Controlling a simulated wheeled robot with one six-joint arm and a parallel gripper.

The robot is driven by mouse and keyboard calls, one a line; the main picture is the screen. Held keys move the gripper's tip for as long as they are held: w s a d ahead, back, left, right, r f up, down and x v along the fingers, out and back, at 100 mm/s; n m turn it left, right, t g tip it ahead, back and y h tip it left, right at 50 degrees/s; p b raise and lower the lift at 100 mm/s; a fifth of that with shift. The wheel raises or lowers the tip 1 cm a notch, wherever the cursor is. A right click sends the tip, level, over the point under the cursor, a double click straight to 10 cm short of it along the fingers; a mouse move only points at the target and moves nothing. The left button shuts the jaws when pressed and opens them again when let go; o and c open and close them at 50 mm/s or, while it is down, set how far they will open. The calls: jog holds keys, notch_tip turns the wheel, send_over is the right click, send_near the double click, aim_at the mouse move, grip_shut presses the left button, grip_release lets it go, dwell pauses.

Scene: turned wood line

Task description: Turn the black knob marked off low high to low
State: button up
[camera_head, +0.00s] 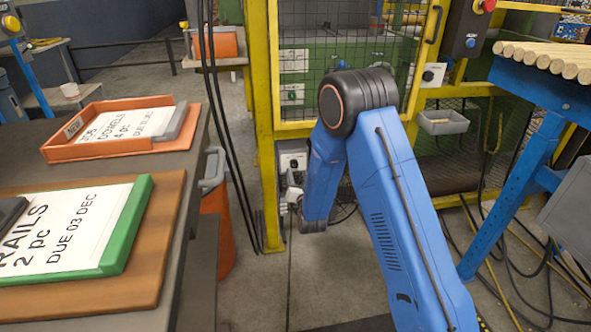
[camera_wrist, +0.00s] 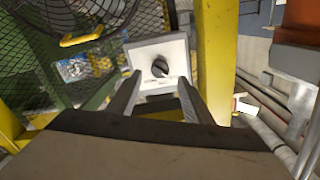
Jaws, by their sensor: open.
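The black knob (camera_wrist: 160,68) sits on a pale square plate (camera_wrist: 143,54) in the wrist view. Its markings are too small to read, so I cannot tell its setting. My gripper (camera_wrist: 159,82) is open, with its two dark fingers on either side of the knob in the picture. I see no contact, and I cannot tell the remaining gap. In the head view a pale box (camera_head: 292,148) by the yellow post appears to carry this knob. My gripper is just below it there, small and partly hidden by my blue arm.
A yellow post (camera_wrist: 216,60) stands close beside the plate. Wire mesh and a fan (camera_wrist: 85,15) are on its other side. Another pale control box (camera_head: 433,75) is right of my arm. Order trays (camera_head: 140,205) lie on the left bench. Cables hang near the post.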

aim_at(295, 167)
jog(key=shift+w+a, duration=0.2)
jog(key=shift+w, duration=1.05)
jog(key=shift+w+a, duration=0.15)
jog(key=shift+w, duration=1.1)
jog(key=shift+c, duration=0.3)
jog(key=c, duration=1)
